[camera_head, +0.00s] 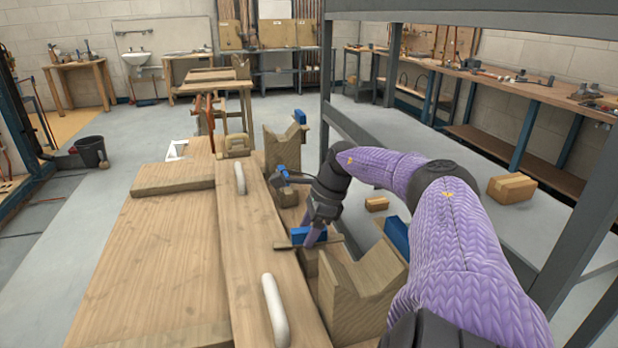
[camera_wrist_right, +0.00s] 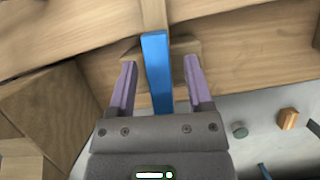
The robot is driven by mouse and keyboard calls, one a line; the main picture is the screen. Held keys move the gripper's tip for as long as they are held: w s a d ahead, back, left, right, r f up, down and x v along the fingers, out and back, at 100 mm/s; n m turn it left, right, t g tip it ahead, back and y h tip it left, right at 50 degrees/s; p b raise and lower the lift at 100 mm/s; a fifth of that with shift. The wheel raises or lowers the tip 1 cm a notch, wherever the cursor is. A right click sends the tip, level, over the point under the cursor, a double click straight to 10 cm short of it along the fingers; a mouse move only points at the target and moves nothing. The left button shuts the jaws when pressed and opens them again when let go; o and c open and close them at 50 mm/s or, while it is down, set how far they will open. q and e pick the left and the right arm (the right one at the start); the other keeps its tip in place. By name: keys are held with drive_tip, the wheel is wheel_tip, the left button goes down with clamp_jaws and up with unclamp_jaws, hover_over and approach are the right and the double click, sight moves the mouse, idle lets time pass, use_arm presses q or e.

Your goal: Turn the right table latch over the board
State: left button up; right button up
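The board (camera_head: 235,230) is a long wooden plank with two white handles, lying on the wooden table (camera_head: 150,260). A latch with a blue handle (camera_head: 308,235) and a thin crossbar sits by the board's right edge. The bar's left end meets that edge in the picture; I cannot tell whether it overlaps the board. My right gripper (camera_head: 314,236) is at this latch, partly hidden by its wrist. In the right wrist view its purple fingers (camera_wrist_right: 160,85) are apart, with the blue handle (camera_wrist_right: 157,65) between them and gaps on both sides. My left gripper is out of view.
Another blue-handled latch (camera_head: 281,173) is farther along the edge. Notched wooden blocks (camera_head: 360,290) stand right of the board. A grey metal frame (camera_head: 575,250) rises at the right. The table left of the board is mostly clear.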

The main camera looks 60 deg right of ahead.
sight(326, 227)
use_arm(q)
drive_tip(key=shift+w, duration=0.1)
use_arm(e)
drive_tip(key=shift+s+r, duration=0.1)
drive_tip(key=shift+r, duration=0.2)
drive_tip(key=p+v, duration=0.5)
drive_tip(key=v, duration=0.4)
drive_tip(key=shift+r+p, duration=0.1)
drive_tip(key=shift+p, duration=0.25)
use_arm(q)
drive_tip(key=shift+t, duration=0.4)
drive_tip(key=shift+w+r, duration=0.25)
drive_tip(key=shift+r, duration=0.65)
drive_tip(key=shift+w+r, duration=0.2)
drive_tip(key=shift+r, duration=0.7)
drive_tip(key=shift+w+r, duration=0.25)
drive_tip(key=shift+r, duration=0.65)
use_arm(e)
drive_tip(key=shift+d+r, duration=0.1)
